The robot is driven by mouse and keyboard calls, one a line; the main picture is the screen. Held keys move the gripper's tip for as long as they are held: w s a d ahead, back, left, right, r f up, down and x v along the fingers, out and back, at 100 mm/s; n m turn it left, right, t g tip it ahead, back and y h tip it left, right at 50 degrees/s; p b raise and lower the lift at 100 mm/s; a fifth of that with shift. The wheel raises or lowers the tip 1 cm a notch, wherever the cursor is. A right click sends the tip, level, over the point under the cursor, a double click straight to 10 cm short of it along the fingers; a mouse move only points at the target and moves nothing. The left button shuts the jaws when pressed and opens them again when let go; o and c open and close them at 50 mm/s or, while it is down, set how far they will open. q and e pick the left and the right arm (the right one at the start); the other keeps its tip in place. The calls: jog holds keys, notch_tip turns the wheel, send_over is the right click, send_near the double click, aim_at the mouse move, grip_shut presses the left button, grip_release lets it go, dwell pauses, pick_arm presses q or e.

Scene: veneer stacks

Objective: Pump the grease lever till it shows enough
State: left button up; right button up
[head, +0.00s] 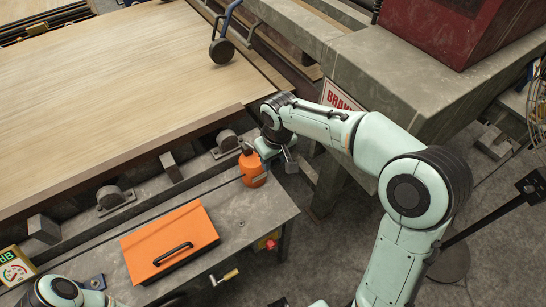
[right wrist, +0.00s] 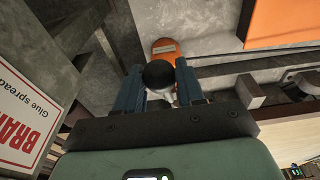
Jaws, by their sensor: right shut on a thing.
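A small orange grease pump body (head: 253,171) stands at the right end of the grey bench. It also shows beyond the fingers in the right wrist view (right wrist: 165,48). My right gripper (head: 264,155) reaches down right beside it. In the right wrist view its blue fingers (right wrist: 159,72) are closed on a round black knob (right wrist: 158,75), which I take for the end of the grease lever. The rest of the lever is mostly hidden behind the knob and fingers. I cannot make out a grease indicator. My left gripper is not in view.
An orange case (head: 170,243) with a black handle lies on the bench. A dial meter (head: 14,268) is at the lower left. A wood sheet (head: 110,75) lies behind the bench. A grey machine beam (head: 395,85) with a warning sign (head: 340,96) stands close behind my right arm.

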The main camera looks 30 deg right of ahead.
jog(key=o, duration=1)
jog(key=shift+s+r+p, duration=0.15)
jog(key=shift+r+p, duration=0.7)
jog(key=shift+r, duration=0.7)
jog(key=shift+s+r+p, duration=0.15)
jog(key=shift+r+p, duration=0.35)
jog(key=shift+r, duration=0.5)
jog(key=shift+s+r+p, duration=0.15)
jog(key=shift+r+p, duration=0.3)
jog(key=shift+r, duration=0.5)
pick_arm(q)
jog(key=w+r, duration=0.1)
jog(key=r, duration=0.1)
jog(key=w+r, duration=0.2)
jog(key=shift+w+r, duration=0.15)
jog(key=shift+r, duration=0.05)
pick_arm(e)
jog(key=shift+s, duration=0.1)
